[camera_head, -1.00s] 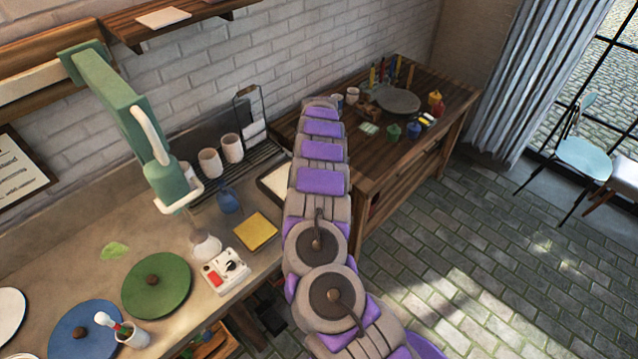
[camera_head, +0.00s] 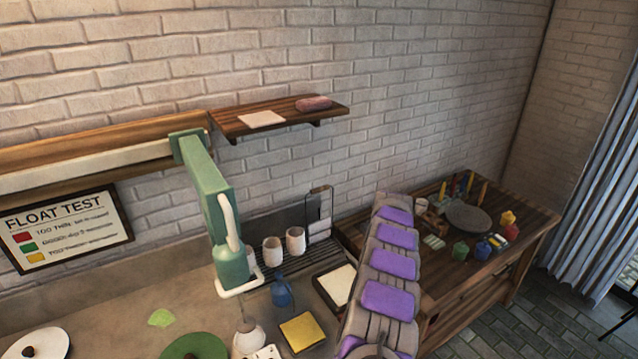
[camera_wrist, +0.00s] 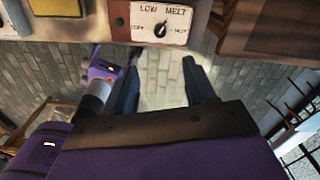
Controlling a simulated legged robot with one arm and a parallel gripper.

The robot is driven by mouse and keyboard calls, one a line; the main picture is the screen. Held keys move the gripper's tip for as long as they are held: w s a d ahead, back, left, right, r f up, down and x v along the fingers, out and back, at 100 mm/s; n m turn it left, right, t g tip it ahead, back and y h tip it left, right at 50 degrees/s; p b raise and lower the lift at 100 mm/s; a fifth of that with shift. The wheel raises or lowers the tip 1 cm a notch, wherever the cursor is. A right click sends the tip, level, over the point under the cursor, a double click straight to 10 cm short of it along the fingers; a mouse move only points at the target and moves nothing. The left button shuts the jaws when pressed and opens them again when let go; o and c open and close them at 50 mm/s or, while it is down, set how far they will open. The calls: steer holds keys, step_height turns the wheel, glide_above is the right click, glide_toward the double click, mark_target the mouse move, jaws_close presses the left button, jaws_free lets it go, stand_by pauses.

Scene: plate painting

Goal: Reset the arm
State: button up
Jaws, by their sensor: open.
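My gripper (camera_wrist: 160,82) shows in the wrist view with its two dark fingers spread apart. It is open, and nothing is between the fingers but the stone floor behind. A white dial box (camera_wrist: 162,22) marked "LOW MELT" on the counter edge is beyond the fingertips. My purple and grey arm (camera_head: 388,297) rises from the bottom of the head view, between the counter and the wooden table. My gripper cannot be made out in the head view.
The counter (camera_head: 105,318) holds a green arm-like fixture (camera_head: 210,190), cups (camera_head: 272,250), a blue bottle (camera_head: 281,293) and a yellow pad (camera_head: 302,332). The wooden table (camera_head: 535,222) at right holds a grey round plate (camera_head: 468,217) and small colored pots. A shelf (camera_head: 240,128) hangs above the counter.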

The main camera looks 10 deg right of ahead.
steer(key=s+a+r+n+y+b, duration=0.1)
steer(key=s+a+r+n, duration=0.2)
steer(key=a+r+n, duration=0.3)
steer(key=s+a+r+n+y+b, duration=0.2)
steer(key=a+r+n, duration=0.1)
steer(key=a, duration=0.5)
steer(key=s+a+r+n+b, duration=0.2)
steer(key=s+a+r+n, duration=0.55)
steer(key=s, duration=0.35)
steer(key=s+d+f+n+g+h+b, duration=0.1)
steer(key=s+n, duration=0.5)
steer(key=s, duration=1.1)
steer(key=s+d+f+n+h+b, duration=0.1)
steer(key=s+n, duration=0.5)
steer(key=s, duration=1.1)
step_height(320, 180, down, 3)
steer(key=shift+s+d+r+g+h+b, duration=0.2)
steer(key=shift+g+h+b, duration=0.25)
steer(key=shift+b, duration=0.55)
